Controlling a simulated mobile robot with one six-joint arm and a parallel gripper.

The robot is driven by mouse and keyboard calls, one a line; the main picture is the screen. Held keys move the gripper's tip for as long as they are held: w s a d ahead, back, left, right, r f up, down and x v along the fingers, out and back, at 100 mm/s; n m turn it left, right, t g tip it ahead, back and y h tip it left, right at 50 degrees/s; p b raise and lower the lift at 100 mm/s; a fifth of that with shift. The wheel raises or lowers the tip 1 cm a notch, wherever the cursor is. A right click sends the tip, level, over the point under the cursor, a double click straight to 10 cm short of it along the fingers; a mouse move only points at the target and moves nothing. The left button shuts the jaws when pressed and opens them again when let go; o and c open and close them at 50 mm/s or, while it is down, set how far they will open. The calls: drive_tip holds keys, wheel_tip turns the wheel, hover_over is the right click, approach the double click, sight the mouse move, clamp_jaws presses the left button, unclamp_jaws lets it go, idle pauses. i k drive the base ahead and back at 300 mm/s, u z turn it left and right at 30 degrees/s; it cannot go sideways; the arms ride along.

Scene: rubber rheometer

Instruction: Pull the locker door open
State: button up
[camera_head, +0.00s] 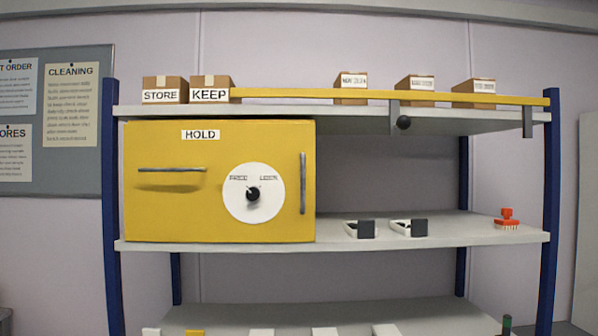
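The yellow locker (220,220) stands on the middle shelf at the left, with a "HOLD" label (201,134) near its top. Its front looks closed. A grey horizontal bar handle (172,170) is on the left part of the front, and a grey vertical bar handle (303,184) is near the right edge. Between them is a round white dial (253,212) with a black knob (253,194) at its centre. Small lettering on the dial seems to read "FREE" at left and "LOCK" at right; the knob's setting is too small to tell. My gripper is not in view.
A yellow rail (400,95) with a dark ball knob (403,122) runs along the top shelf, before several cardboard boxes (212,83). Two dark-and-white blocks (409,228) and a red brush-like item (507,219) sit right of the locker. Blue posts (547,200) flank the shelves.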

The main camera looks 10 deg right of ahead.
sight(183, 182)
drive_tip(key=z, duration=1)
drive_tip(key=k, duration=1)
drive_tip(key=u, duration=0.65)
drive_tip(key=i, duration=1)
drive_tip(key=u, duration=0.05)
